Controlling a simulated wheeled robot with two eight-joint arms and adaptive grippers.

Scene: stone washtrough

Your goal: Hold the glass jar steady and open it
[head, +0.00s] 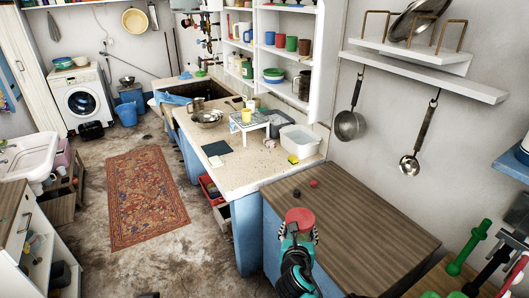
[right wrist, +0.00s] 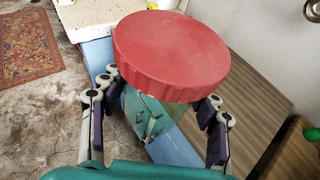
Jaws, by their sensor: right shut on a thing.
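The glass jar has a wide, ribbed red lid (right wrist: 172,55) sitting on it. Below the lid, its clear greenish glass body (right wrist: 146,112) shows in the right wrist view. In the head view the red lid (head: 299,216) is at the front edge of the brown wooden worktop. My right gripper (right wrist: 155,112) is shut on the jar, with its fingers on either side of the glass just under the lid. It also shows in the head view (head: 298,231). The jar's lower part is hidden. My left gripper is not in view.
The brown worktop (head: 365,235) is mostly clear, with two small dark and red pieces near its back left corner. The stone counter (head: 235,178) beyond holds a small table, a white tub (head: 300,141) and a bowl. Ladles hang on the right wall.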

